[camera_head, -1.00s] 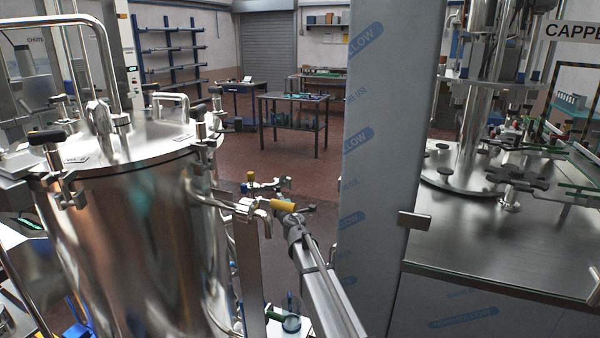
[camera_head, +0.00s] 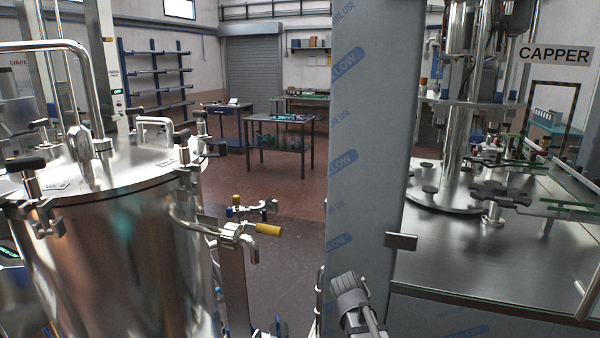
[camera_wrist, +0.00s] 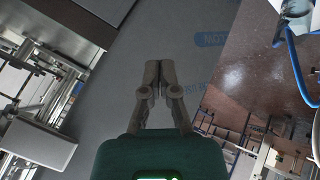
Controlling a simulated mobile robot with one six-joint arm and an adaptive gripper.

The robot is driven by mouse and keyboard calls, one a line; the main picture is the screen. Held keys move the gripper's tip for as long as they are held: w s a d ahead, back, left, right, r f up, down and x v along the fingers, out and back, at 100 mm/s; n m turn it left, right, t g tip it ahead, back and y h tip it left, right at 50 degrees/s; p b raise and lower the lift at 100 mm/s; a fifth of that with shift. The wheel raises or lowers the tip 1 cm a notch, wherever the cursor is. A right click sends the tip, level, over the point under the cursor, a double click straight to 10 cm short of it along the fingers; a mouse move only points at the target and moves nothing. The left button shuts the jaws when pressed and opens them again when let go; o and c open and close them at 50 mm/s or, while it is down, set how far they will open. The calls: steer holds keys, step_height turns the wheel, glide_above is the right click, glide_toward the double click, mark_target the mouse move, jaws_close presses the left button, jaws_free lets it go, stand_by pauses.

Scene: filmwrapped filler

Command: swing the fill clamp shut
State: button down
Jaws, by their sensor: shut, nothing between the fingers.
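In the head view, only part of my arm shows at bottom centre, right of the valve.
The tall film-wrapped panel (camera_head: 375,140) stands right of the valve, with a short metal handle (camera_head: 401,241) at its edge. The steel capper table (camera_head: 470,240) fills the right side. Workbenches (camera_head: 280,132) stand far back on open red-brown floor.

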steer(key=s+f+m+g+y, duration=0.1)
steer(key=s+f+g+y, duration=0.1)
steer(key=s, duration=0.7)
steer(key=s+a+f+m+g+y, duration=0.1)
steer(key=s+g, duration=0.3)
steer(key=s, duration=0.5)
steer(key=shift+a+f+m+y, duration=0.15)
steer(key=shift+f+m+y, duration=0.15)
steer(key=shift+f+y, duration=0.35)
